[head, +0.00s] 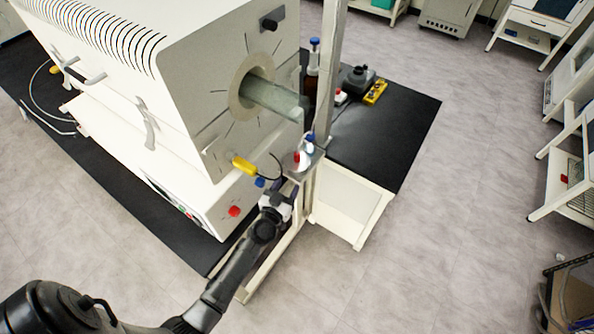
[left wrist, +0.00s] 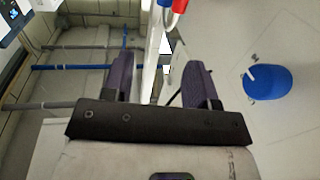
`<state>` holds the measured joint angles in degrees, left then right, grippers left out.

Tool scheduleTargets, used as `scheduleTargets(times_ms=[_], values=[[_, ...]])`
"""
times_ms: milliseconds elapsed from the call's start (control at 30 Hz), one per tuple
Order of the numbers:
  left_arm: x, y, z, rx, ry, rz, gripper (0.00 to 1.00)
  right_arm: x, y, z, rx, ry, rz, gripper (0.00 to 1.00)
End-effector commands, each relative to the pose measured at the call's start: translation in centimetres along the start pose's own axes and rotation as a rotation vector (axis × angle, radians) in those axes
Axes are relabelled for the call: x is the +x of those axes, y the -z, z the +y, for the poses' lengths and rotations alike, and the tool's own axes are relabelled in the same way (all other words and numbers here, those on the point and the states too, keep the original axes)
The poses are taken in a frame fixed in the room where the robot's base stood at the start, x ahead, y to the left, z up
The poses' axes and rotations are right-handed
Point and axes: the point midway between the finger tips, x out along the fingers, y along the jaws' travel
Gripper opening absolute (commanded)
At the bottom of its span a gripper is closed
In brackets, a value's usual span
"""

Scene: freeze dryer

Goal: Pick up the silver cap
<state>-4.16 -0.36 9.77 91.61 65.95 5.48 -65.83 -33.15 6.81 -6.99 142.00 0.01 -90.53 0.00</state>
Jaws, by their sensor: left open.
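A shiny silver round piece (head: 302,161), which looks like the silver cap, sits at the small grey bracket plate beside the upright post, below the open end of the glass tube (head: 272,97). A red knob and a blue knob are right by it, so its exact outline is hard to tell. My left gripper (head: 281,189) is just below and left of that plate, apart from the cap. In the left wrist view its two dark purple fingers (left wrist: 160,82) are spread with nothing held between them. The cap is not clearly visible in that view. My right gripper is out of view.
The white furnace-like machine (head: 200,80) stands close on the left, with a yellow-handled part (head: 244,166) and a red button (head: 234,211). The upright post (head: 332,60) rises beside the plate. A brown bottle (head: 312,75) stands behind.

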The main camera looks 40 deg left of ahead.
Motion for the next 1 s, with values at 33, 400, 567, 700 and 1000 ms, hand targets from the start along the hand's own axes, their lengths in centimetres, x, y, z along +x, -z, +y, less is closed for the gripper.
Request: scheduleTargets(times_ms=[33, 400, 567, 700, 1000], values=[[0.4, -0.9, -0.5, -0.004, 0.034, 0.002, 0.53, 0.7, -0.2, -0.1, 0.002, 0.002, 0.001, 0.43], [5.8, -1.5, -1.9, -0.006, 0.090, 0.007, 0.53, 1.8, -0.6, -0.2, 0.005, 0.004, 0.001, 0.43], [8.0, -1.5, -2.1, -0.006, 0.089, 0.005, 0.53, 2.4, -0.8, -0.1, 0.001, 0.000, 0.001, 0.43], [9.0, -1.5, -2.2, -0.006, 0.088, 0.005, 0.53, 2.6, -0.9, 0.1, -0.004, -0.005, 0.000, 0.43], [11.3, -1.6, -2.5, -0.006, 0.087, 0.007, 0.53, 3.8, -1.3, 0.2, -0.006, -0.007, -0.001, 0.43]])
